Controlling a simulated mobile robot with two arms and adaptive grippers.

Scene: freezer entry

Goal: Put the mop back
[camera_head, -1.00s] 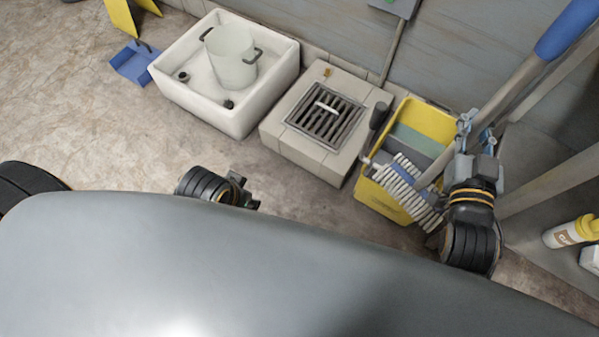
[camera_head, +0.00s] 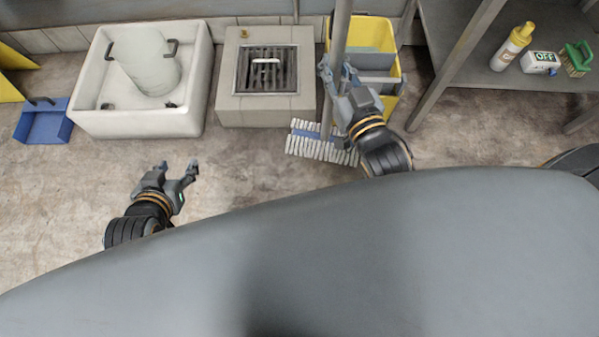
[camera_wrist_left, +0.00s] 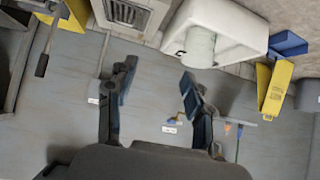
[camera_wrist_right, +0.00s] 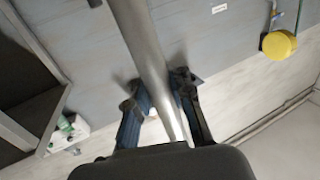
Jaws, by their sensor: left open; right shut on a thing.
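The mop has a grey handle (camera_head: 341,30) and a white-fringed head with a blue middle (camera_head: 320,143). My right gripper (camera_head: 338,76) is shut around the handle, above the head; the handle also runs between its fingers in the right wrist view (camera_wrist_right: 150,70). The head shows in front of and left of the yellow mop bucket (camera_head: 391,98); whether it touches the floor I cannot tell. The handle covers part of the bucket, which has grey inner parts. My left gripper (camera_head: 180,167) is open and empty over the floor, left of the mop; its spread fingers show in the left wrist view (camera_wrist_left: 158,76).
A white basin (camera_head: 140,122) holding a translucent pail (camera_head: 148,65) and a floor drain block (camera_head: 265,108) line the wall. A blue dustpan (camera_head: 40,127) lies left. A metal shelf (camera_head: 480,75) with a yellow-capped bottle (camera_head: 511,48) stands right of the bucket. Floor in front is open.

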